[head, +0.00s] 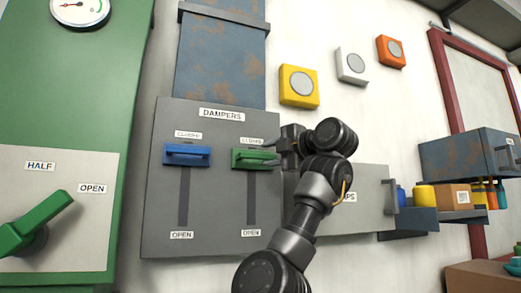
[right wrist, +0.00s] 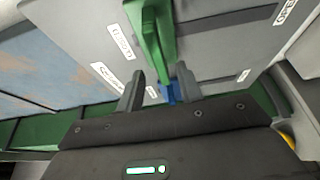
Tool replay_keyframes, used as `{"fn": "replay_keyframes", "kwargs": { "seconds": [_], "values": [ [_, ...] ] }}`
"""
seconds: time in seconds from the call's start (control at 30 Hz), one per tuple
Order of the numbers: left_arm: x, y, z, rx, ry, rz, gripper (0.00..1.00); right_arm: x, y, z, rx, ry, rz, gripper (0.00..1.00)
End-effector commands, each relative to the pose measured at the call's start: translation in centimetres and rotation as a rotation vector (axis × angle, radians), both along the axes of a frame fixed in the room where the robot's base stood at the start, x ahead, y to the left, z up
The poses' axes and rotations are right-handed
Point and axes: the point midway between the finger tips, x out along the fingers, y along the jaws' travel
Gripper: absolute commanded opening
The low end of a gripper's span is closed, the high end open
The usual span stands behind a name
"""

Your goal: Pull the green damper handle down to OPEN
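The green damper handle (head: 250,159) sits at the top of its vertical slot by the CLOSED label on the grey DAMPERS panel (head: 211,225). My right gripper (head: 272,152) is at the right end of this handle. In the right wrist view, the two fingers of the right gripper (right wrist: 160,70) stand apart. The green handle (right wrist: 152,30) lies in front of the gap between them, near the tips; I cannot tell whether they touch it. The OPEN label (head: 251,233) is at the slot's bottom. My left gripper is not in view.
A blue damper handle (head: 187,155) sits at the top of the slot to the left. A large green lever (head: 35,222) is at the lower left. A grey box (head: 350,195) is right of the panel, partly behind my right arm. The green handle's slot below is clear.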

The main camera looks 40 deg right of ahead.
Motion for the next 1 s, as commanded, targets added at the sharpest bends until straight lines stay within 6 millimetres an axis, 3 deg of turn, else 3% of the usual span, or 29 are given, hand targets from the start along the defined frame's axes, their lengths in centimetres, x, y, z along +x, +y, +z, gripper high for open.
{"fn": "replay_keyframes", "kwargs": {
  "seconds": [0.03, 0.3, 0.7, 1.0],
  "values": [
    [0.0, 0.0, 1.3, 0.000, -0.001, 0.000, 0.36, 1.1, 0.1, 0.5, 0.000, 0.005, 0.000, 0.36],
    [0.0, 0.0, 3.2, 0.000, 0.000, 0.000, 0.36, 4.4, 0.1, 0.3, 0.000, 0.001, -0.003, 0.36],
    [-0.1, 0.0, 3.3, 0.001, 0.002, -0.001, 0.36, 5.0, 0.0, 0.0, 0.001, -0.001, -0.006, 0.36],
    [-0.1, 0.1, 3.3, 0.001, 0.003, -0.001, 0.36, 5.0, 0.0, 0.0, 0.001, 0.000, -0.006, 0.00]
  ]
}}
